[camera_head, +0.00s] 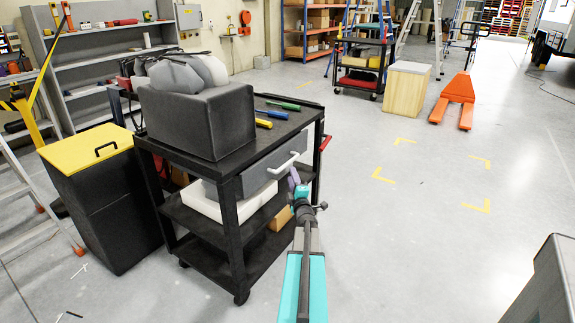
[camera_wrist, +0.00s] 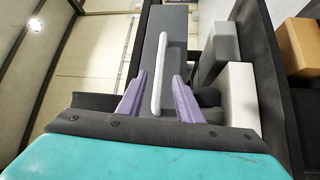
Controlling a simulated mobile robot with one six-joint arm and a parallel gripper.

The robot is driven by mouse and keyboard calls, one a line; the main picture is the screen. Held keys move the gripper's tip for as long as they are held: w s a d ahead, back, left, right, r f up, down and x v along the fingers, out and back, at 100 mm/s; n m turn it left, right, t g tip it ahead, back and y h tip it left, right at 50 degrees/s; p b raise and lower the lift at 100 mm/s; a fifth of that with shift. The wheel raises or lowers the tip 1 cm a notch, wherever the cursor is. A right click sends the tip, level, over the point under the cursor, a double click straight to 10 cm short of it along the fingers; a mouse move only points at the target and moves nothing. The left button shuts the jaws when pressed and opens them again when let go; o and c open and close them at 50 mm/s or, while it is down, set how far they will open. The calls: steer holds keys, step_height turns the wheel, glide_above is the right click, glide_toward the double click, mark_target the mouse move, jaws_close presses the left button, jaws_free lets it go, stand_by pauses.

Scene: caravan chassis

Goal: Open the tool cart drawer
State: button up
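The black tool cart (camera_head: 228,225) stands left of centre in the head view. Its grey drawer (camera_head: 262,172) sits under the top shelf, and its front looks about flush with the cart. The drawer has a white bar handle (camera_head: 284,163). My gripper (camera_head: 297,184) is at the drawer front, close to the right part of the handle. In the wrist view, the purple fingers of my gripper (camera_wrist: 160,76) are spread apart. The white handle (camera_wrist: 161,60) runs lengthwise between them with a gap on each side. The grey drawer front (camera_wrist: 175,45) lies behind it.
On the cart top are a dark box (camera_head: 195,120) with grey bundles and several screwdrivers (camera_head: 271,113). White and cardboard boxes sit on the lower shelves. A black bin with a yellow lid (camera_head: 92,160) stands left of the cart. The floor to the right (camera_head: 400,240) is clear.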

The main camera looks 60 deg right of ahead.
mark_target(288, 162)
steer(key=shift+p+x, duration=0.7)
steer(key=shift+x, duration=4.05)
steer(key=shift+c, duration=0.2)
jaws_close()
steer(key=shift+a, duration=0.2)
